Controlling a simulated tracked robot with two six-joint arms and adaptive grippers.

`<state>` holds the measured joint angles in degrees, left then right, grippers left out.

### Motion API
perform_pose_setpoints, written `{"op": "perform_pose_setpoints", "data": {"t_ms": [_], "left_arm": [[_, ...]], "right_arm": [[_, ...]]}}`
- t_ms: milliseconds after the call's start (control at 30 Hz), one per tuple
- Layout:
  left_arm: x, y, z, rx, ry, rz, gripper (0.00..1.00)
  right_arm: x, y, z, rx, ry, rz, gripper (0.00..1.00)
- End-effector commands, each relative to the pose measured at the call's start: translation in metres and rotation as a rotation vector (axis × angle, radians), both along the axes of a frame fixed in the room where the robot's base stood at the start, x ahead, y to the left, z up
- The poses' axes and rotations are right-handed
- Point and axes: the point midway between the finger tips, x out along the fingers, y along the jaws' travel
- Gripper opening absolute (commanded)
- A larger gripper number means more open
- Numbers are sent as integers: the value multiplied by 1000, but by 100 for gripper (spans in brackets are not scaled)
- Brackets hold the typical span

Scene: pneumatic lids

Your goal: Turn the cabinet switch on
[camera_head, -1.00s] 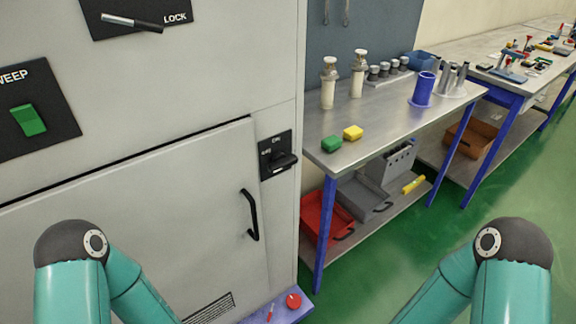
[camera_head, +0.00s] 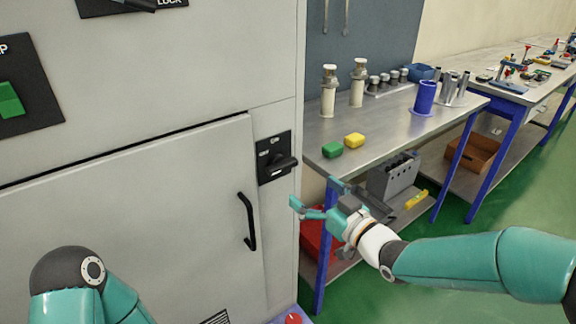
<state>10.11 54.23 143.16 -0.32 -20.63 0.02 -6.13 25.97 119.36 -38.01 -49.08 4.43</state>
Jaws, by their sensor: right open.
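The cabinet switch is a black rotary handle (camera_head: 283,163) on a black plate (camera_head: 266,148) at the right edge of the grey cabinet (camera_head: 215,75). The handle lies roughly sideways, pointing right. The plate's small markings are hard to read. My right gripper (camera_head: 308,202) is open and empty, in front of the workbench's near end, a little below and to the right of the switch, apart from it. Its teal fingers point left toward the cabinet. My left arm shows at the lower left, but its gripper is out of view.
A black door handle (camera_head: 248,221) stands out below the switch. A green switch (camera_head: 9,100) and a LOCK lever (camera_head: 138,3) are on the cabinet.

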Motion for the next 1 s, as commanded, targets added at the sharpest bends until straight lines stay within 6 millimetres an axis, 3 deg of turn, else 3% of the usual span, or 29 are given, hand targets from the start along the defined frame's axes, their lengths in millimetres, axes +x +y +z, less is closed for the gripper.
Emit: {"op": "perform_pose_setpoints", "data": {"t_ms": [300, 500, 1000], "left_arm": [[0, 0, 16, 0, 0, 0, 0], [0, 0, 22, 0, 0, 0, 0], [0, 0, 23, 0, 0, 0, 0]], "right_arm": [[56, 42, 1, 0, 2, 1, 100], [81, 59, 0, 0, 2, 0, 100], [92, 67, -1, 0, 3, -1, 98]]}}
